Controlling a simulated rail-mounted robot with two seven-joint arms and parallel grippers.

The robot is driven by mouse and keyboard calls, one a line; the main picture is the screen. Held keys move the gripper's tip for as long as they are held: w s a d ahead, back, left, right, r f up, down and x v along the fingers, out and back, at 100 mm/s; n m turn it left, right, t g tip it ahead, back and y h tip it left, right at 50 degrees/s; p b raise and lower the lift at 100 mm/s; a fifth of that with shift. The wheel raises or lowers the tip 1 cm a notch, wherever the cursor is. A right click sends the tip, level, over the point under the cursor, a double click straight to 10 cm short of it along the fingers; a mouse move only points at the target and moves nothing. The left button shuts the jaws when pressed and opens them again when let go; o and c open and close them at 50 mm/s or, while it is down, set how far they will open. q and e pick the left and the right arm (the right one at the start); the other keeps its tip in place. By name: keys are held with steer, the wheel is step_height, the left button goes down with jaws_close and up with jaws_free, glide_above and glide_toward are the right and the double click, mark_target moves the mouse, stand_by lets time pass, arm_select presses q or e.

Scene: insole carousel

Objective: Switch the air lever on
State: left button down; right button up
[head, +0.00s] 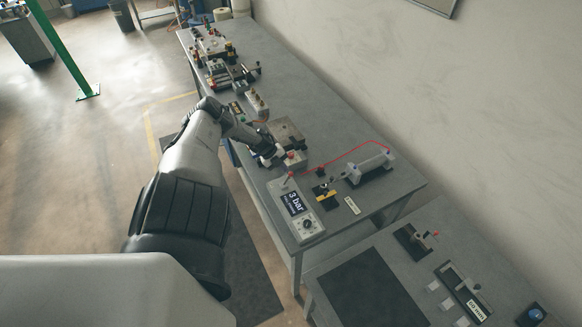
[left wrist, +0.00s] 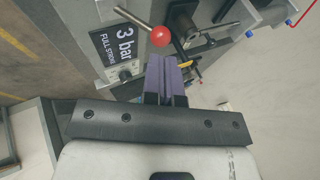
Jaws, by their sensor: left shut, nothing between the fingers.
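The air lever is a metal rod with a red ball knob. In the head view its knob (head: 290,175) stands at the far end of the grey "3 bar" panel (head: 297,207). In the left wrist view the red knob (left wrist: 160,36) and its rod are just beyond the fingertips, with the panel (left wrist: 119,72) at left. My left gripper (head: 280,157) is near the lever, low over the bench, partly hidden by its own arm. In the left wrist view its purple fingers (left wrist: 166,70) are together and empty, with a small apparent gap to the knob. My right gripper is not in view.
The long grey bench (head: 335,130) carries several fixtures. A cylinder (head: 372,167) with a red hose lies to the right. A lower table (head: 400,275) stands in front.

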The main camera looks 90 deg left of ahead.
arm_select(q)
steer(key=w+r+p+v, duration=0.1)
steer(key=p+v, duration=0.7)
steer(key=v, duration=0.5)
steer(key=shift+w+a+r, duration=0.2)
steer(key=shift+a+r, duration=0.15)
steer(key=shift+a, duration=0.1)
stand_by(0.4)
